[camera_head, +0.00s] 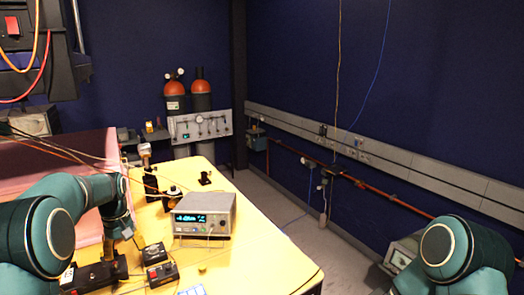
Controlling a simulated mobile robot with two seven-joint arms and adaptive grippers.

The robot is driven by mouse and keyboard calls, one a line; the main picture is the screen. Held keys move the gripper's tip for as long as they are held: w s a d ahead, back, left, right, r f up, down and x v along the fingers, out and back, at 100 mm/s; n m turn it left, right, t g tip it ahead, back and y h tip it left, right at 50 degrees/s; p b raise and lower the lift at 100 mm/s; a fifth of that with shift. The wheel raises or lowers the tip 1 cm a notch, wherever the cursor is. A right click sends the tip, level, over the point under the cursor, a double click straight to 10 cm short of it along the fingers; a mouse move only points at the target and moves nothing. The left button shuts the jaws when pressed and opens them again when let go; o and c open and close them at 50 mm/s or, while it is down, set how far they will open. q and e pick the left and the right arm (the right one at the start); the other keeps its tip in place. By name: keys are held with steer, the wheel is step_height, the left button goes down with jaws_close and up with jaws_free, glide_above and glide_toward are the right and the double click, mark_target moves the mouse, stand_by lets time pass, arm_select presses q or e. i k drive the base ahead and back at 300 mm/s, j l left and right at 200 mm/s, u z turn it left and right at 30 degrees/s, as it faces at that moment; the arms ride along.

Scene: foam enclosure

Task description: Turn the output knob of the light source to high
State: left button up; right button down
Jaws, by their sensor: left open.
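A grey bench instrument (205,214) with a lit cyan display stands on the yellow table (255,250). It may be the light source, but I cannot tell for sure. Its front controls are too small to make out, so I cannot read any output knob or its setting. My left arm comes in from the left and bends down to my left gripper (112,264), which is dark and low over the table's left part. It is open and apart from the instrument, to its left. My right gripper is out of view; only my teal right arm shows at lower right.
Small black boxes (162,275) lie between my left gripper and the instrument. Dark optical mounts (173,195) stand behind it. A pink foam panel (70,160) and loose cables are at left. Gas cylinders (200,95) stand at the back. The table's right part is clear.

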mark_target(169, 269)
steer(key=k, duration=1.05)
